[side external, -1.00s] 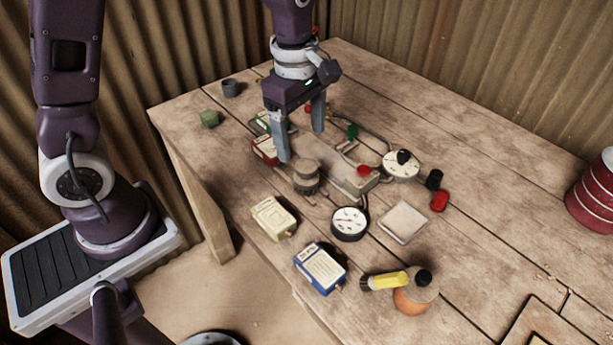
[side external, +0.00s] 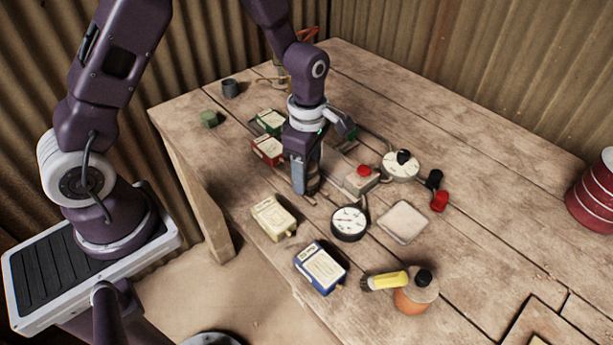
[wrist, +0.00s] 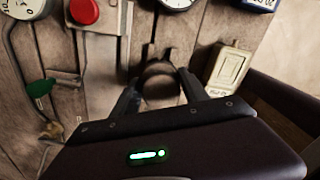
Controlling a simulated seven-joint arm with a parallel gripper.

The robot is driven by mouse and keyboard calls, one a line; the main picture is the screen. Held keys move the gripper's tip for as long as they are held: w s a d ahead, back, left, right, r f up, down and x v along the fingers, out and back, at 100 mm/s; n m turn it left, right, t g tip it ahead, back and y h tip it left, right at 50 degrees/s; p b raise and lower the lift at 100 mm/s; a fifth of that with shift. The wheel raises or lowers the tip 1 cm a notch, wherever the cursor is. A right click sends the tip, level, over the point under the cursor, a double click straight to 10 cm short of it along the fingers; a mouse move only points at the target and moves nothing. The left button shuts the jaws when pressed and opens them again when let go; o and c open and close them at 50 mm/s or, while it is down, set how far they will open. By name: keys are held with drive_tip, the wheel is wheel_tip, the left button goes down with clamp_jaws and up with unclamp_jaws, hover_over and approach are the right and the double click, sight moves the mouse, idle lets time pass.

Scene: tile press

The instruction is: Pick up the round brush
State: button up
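A short, upright, round brown piece (side external: 312,186), which may be the round brush, stands on the table, mostly hidden by my gripper (side external: 306,186). In the wrist view this round piece (wrist: 160,88) shows between the two fingertips of my gripper (wrist: 160,80). The fingers are apart, one on each side of it, and look open. I cannot tell whether they touch it. A yellow-handled brush with dark bristles (side external: 388,281) lies at the front, its handle end against an orange-bodied round thing (side external: 415,298).
A cream box (side external: 273,217), a black-rimmed gauge (side external: 348,223) and a grey block with a red button (side external: 362,178) are close around my gripper. A red box (side external: 268,150) stands behind left, a blue box (side external: 320,268) in front.

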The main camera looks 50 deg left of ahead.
drive_tip(key=c, duration=0.8)
drive_tip(key=shift+r, duration=0.1)
wheel_tip(320, 180, up, 10)
drive_tip(key=shift+f, duration=0.1)
